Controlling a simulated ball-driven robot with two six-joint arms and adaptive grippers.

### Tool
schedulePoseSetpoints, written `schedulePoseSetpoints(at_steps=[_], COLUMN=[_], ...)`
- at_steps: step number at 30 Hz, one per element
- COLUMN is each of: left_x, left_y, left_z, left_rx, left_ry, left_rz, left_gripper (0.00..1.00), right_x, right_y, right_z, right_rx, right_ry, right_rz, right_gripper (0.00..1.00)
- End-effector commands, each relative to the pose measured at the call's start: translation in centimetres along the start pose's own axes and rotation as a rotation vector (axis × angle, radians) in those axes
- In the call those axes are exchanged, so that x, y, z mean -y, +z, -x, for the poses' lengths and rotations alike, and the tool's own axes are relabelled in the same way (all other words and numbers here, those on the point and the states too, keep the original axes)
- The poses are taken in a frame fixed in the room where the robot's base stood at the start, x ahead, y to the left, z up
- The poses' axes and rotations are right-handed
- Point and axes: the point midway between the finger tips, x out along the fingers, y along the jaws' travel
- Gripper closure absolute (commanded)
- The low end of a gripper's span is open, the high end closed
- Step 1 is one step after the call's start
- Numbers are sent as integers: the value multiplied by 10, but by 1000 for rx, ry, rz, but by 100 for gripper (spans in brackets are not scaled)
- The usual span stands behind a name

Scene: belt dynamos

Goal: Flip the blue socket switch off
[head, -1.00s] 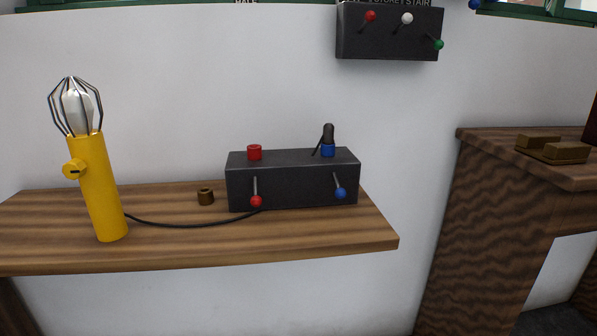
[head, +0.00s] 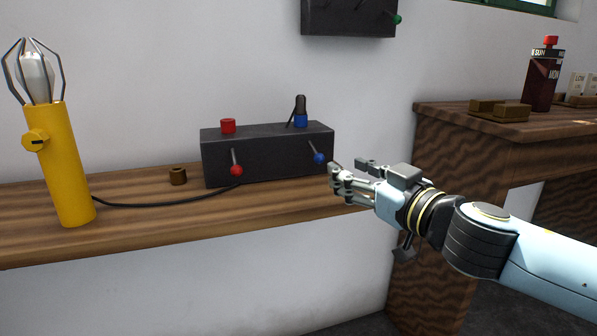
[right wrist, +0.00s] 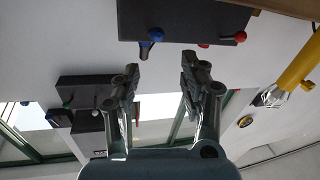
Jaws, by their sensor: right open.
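The blue socket switch is a short lever with a blue ball (head: 319,158) on the front right of the dark socket box (head: 260,160); its lever slants down and right. The blue socket (head: 300,121) on top of the box has a black plug (head: 300,104) in it. My right gripper (head: 346,167) is open and empty, just right of the blue ball and apart from it in the head view. In the right wrist view the blue ball (right wrist: 157,34) shows just beyond the open fingertips (right wrist: 160,57). My left gripper is not in view.
A red socket (head: 228,126) and red-balled lever (head: 237,170) are on the box's left. A yellow caged lamp (head: 65,165) with a black cable stands on the wooden shelf (head: 130,225). A second switch box (head: 345,18) hangs above. A wooden bench (head: 450,140) stands right.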

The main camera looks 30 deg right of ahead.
Motion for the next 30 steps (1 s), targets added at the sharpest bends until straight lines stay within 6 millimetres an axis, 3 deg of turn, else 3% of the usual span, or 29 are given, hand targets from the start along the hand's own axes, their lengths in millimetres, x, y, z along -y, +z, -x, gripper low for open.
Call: schedulePoseSetpoints(at_steps=[1, 5, 18, 24, 30], left_x=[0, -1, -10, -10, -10], left_y=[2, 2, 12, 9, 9], left_z=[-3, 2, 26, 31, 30], left_rx=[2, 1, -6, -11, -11], left_ry=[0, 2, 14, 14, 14], left_rz=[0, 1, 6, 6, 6], left_gripper=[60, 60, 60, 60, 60], right_x=[-1, -2, -2, -1, -1], right_y=[7, 4, 3, 6, 8], right_z=[-2, -15, -92, -106, -107], right_rx=[9, 8, 9, 10, 11], right_ry=[0, 5, 3, 2, 1], right_rz=[6, 2, -2, 1, 3], right_gripper=[57, 57, 57, 57, 57])
